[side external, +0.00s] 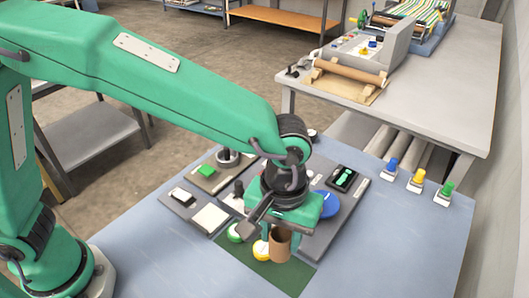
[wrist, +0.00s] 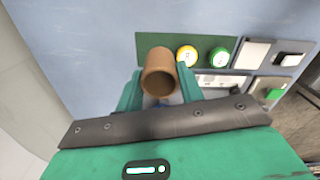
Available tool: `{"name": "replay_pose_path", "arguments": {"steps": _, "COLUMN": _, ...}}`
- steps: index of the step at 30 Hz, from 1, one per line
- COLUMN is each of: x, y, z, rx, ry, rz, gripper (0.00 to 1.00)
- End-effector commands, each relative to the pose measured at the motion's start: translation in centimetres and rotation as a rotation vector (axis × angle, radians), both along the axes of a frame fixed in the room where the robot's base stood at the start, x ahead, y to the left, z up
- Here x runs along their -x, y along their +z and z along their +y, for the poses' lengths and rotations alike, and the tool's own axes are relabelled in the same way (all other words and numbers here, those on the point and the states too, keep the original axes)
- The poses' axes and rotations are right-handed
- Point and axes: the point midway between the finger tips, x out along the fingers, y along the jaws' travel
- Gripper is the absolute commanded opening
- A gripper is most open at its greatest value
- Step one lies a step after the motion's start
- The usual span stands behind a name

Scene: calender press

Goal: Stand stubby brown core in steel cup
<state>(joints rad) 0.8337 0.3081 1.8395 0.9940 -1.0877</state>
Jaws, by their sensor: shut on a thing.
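The stubby brown core (side external: 279,246) is a short hollow tube, held roughly upright over or on a dark green panel; I cannot tell whether it touches the panel. My gripper (side external: 281,234) points down with its two green fingers shut on the core. In the wrist view the core (wrist: 157,82) sits between the fingers (wrist: 160,92), its open end facing the camera. I cannot pick out the steel cup with certainty. A round greyish fitting (side external: 228,157) lies behind my gripper in the side view, and my arm hides part of that area.
The dark green panel (side external: 262,272) has a yellow button (side external: 261,250) and a green button (side external: 234,233) beside the core. A blue disc (side external: 326,205), switches and a black display box (side external: 344,178) stand close by. The blue table (side external: 400,240) is clear at the front right.

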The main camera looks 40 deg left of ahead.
Motion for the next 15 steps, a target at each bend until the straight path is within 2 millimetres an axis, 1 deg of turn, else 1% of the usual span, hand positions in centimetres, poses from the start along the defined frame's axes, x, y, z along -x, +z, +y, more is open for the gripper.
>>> {"name": "replay_pose_path", "arguments": {"steps": 1, "x": -1.4, "y": 0.0, "z": 0.9, "rx": 0.000, "ry": 0.038, "rz": 0.000, "gripper": 0.16}}
{"name": "replay_pose_path", "arguments": {"steps": 3, "x": -3.0, "y": 0.0, "z": 2.1, "rx": 0.000, "ry": 0.082, "rz": 0.000, "gripper": 0.16}}
{"name": "replay_pose_path", "arguments": {"steps": 8, "x": -6.5, "y": 0.1, "z": 5.0, "rx": -0.001, "ry": 0.181, "rz": 0.000, "gripper": 0.16}}
{"name": "replay_pose_path", "arguments": {"steps": 15, "x": -11.3, "y": 0.1, "z": 10.2, "rx": 0.000, "ry": 0.331, "rz": 0.000, "gripper": 0.16}}
